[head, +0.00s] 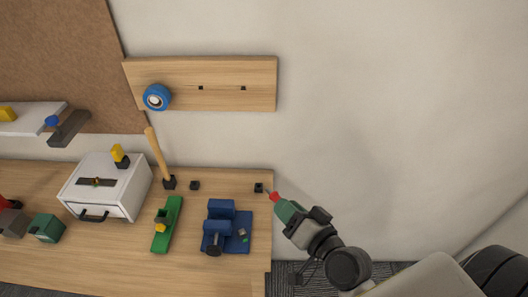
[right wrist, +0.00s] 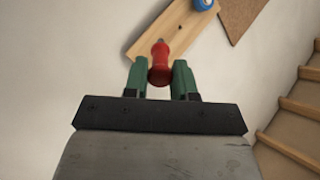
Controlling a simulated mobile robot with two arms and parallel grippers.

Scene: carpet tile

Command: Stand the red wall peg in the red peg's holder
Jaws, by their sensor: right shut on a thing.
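The red wall peg (head: 274,197) is held in my right gripper (head: 284,205), at the right end of the wooden bench. In the right wrist view the red peg (right wrist: 160,68) sits between the two green fingers, with a small grey tip at its far end. My right gripper is shut on it. A small black holder (head: 259,188) stands on the bench just left of the peg's tip; whether they touch I cannot tell. A similar black holder (head: 195,185) stands further left. No marking shows which is the red peg's. My left gripper is not in view.
A wooden stick (head: 157,154) stands in a black holder. A blue vise (head: 220,225), a green block (head: 167,225) and a white drawer box (head: 106,185) are on the bench. A wooden board (head: 225,70) with a blue roll (head: 157,97) hangs on the wall above.

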